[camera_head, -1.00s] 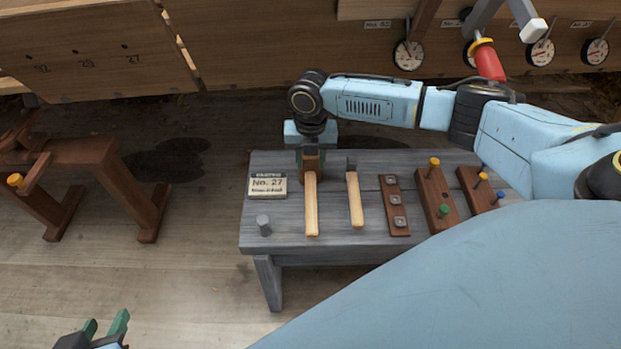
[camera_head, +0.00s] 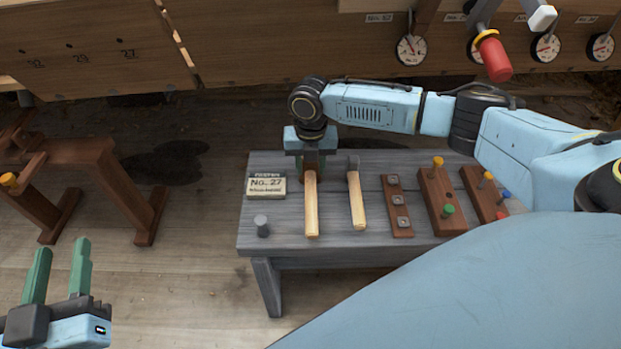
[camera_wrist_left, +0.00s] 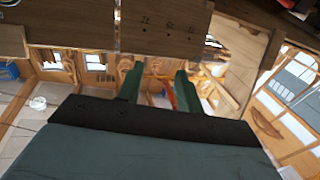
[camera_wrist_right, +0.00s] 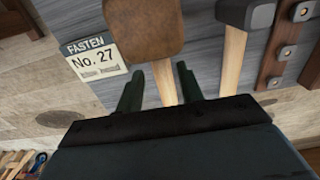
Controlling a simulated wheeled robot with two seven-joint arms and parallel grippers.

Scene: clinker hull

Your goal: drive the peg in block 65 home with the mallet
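The mallet lies on the grey bench with its brown head (camera_wrist_right: 145,28) at the back and its pale handle (camera_head: 311,205) toward the front. My right gripper (camera_wrist_right: 159,68) is above it with fingers open, one on each side of the handle near the head; contact cannot be told. No block number is readable. My left gripper (camera_head: 60,245) is open and empty, left of the bench.
A card (camera_head: 266,185) reading "FASTEN No. 27", a grey cylinder (camera_head: 262,226), a metal-headed hammer (camera_head: 356,200) and a strip with square metal plates (camera_head: 397,206) lie on the bench (camera_head: 285,237). A brown trestle (camera_head: 110,180) stands left. The planked hull, dials (camera_head: 410,50) and a red-handled tool (camera_head: 494,58) are behind.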

